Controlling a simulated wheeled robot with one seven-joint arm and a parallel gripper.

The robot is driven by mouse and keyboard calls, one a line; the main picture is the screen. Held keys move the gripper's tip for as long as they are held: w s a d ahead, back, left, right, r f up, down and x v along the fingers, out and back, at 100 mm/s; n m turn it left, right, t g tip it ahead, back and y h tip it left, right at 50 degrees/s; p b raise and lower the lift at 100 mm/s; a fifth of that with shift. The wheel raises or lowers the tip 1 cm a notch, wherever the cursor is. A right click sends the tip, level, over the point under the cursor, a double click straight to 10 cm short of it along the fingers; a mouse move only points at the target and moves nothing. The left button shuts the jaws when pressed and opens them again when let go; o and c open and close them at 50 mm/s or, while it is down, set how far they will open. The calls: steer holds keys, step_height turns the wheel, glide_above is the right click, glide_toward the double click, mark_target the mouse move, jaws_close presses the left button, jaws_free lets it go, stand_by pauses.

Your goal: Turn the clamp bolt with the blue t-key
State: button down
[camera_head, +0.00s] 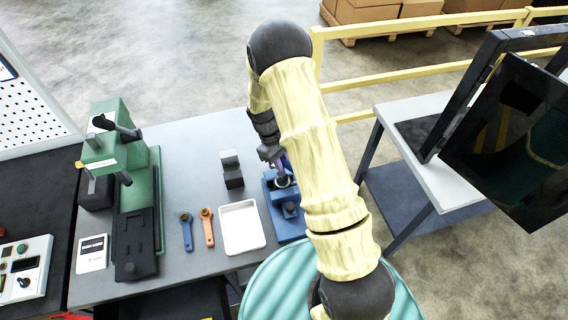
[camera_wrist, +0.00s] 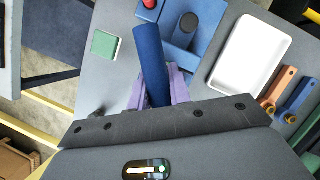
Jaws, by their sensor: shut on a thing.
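My gripper (camera_head: 280,165) is over the blue clamp fixture (camera_head: 290,208) on the workbench; my arm hides part of this spot. In the wrist view, my gripper's lavender fingers (camera_wrist: 158,90) are shut on a long blue bar, which looks like the handle of the blue t-key (camera_wrist: 151,52). The blue clamp fixture also shows there (camera_wrist: 205,18), with a dark round knob on it. The clamp bolt and the lower end of the key are hidden, so I cannot tell whether they are engaged.
Left of the fixture are a white tray (camera_head: 241,228), an orange wrench-like tool (camera_head: 208,230), a blue one (camera_head: 187,234) and a dark block (camera_head: 232,172). A green machine (camera_head: 125,165) stands further left. A side table with a dark screen (camera_head: 515,140) is at right.

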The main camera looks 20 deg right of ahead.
steer(key=m+y, duration=0.1)
steer(key=m, duration=0.1)
steer(key=m+y, duration=0.1)
steer(key=m, duration=0.2)
steer(key=shift+a+g, duration=0.15)
steer(key=shift+g, duration=0.25)
steer(key=shift+m, duration=0.3)
steer(key=m+y, duration=0.2)
steer(key=m, duration=0.2)
steer(key=shift+w+m, duration=0.1)
steer(key=shift+m, duration=0.3)
steer(key=shift+a, duration=0.1)
steer(key=shift+r, duration=0.1)
steer(key=shift+r+p, duration=1.1)
steer(key=shift+r, duration=0.25)
